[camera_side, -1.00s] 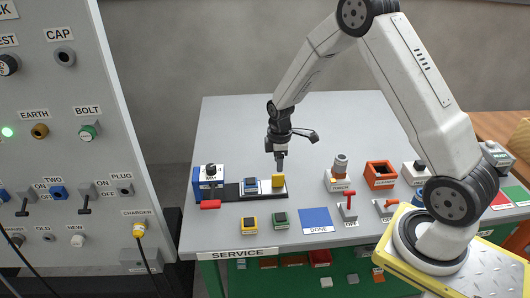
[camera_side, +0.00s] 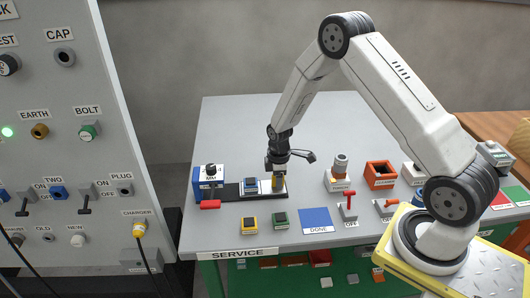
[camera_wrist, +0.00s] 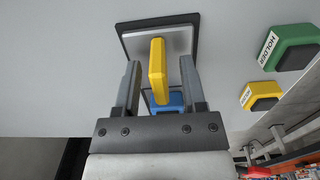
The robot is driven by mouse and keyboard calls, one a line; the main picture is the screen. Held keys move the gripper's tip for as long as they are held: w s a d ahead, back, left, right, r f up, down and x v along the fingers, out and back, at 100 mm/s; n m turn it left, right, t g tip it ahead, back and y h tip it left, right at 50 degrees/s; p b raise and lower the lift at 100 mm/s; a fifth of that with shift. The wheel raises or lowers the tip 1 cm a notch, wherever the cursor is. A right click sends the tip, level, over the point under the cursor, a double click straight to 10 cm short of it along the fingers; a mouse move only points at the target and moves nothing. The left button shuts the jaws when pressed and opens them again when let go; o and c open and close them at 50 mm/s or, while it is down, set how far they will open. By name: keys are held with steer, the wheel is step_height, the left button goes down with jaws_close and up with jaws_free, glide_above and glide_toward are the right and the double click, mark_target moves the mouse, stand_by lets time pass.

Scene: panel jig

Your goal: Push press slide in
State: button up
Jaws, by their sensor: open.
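The press slide is a pale plate (camera_wrist: 200,38) on a black rail (camera_side: 230,191), with an upright yellow handle (camera_wrist: 158,70). In the side view the handle (camera_side: 278,184) is at the rail's right end, partly behind my gripper. My gripper (camera_wrist: 159,75) is open, with one finger on each side of the yellow handle; I cannot tell whether either finger touches it. A blue part (camera_side: 250,185) sits on the slide, left of the handle. The blue press (camera_side: 208,183) with a red lever (camera_side: 210,204) stands at the rail's left end.
A yellow holder (camera_side: 249,223) and a green holder (camera_side: 280,219) stand in front of the rail. A blue DONE mat (camera_side: 316,220) lies to their right. Red-handled switches (camera_side: 348,205) and an orange box (camera_side: 380,174) are farther right. The table behind the rail is clear.

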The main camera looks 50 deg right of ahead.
steer(key=shift+f, duration=0.3)
jaws_close()
stand_by(1.4)
